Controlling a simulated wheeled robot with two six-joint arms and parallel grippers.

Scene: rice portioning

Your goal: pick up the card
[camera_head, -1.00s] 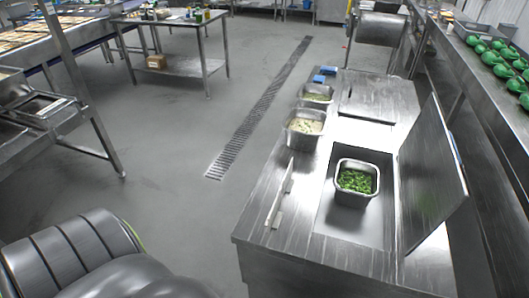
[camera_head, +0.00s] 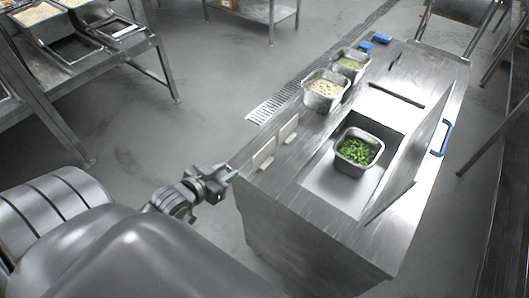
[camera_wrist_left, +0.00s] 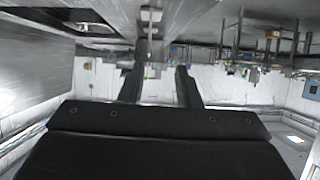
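Two small white cards stand along the left edge of the steel counter in the head view, a nearer card (camera_head: 264,153) and a farther card (camera_head: 289,127). My left gripper (camera_head: 226,175) is just left of the counter's near left corner, apart from the nearer card. In the left wrist view its two dark fingers (camera_wrist_left: 159,86) are spread with a gap between them and nothing held. My right gripper is not in view.
The steel counter (camera_head: 310,175) holds a pan of chopped greens (camera_head: 357,151) in an open well, with a raised lid (camera_head: 412,160) beside it. A rice pan (camera_head: 325,90) and another pan (camera_head: 350,63) stand behind the cards. The floor left of the counter is clear.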

